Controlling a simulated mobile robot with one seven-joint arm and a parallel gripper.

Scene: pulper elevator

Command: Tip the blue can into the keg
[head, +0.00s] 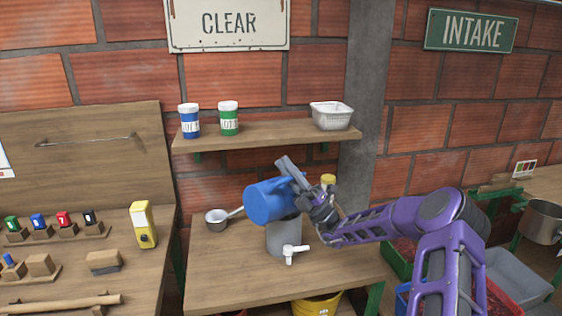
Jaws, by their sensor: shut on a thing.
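The blue can (266,204) is held in the air by my gripper (303,196), which is shut on it at its right side, where the handle seems to be. The can is tilted over on its side, above the keg. The grey keg (282,240) stands on the wooden table with a white tap (293,252) low on its front. The can and my gripper hide the keg's top, so I cannot see its opening or whether anything pours. I cannot tell whether can and keg touch.
The wooden table (215,290) is mostly clear in front. A saucepan (216,220) stands left of the keg. A yellow-topped item (328,180) is behind my gripper. A shelf (270,138) above holds a blue-labelled jar (190,124), a green-labelled jar (228,121) and a white tub (331,118).

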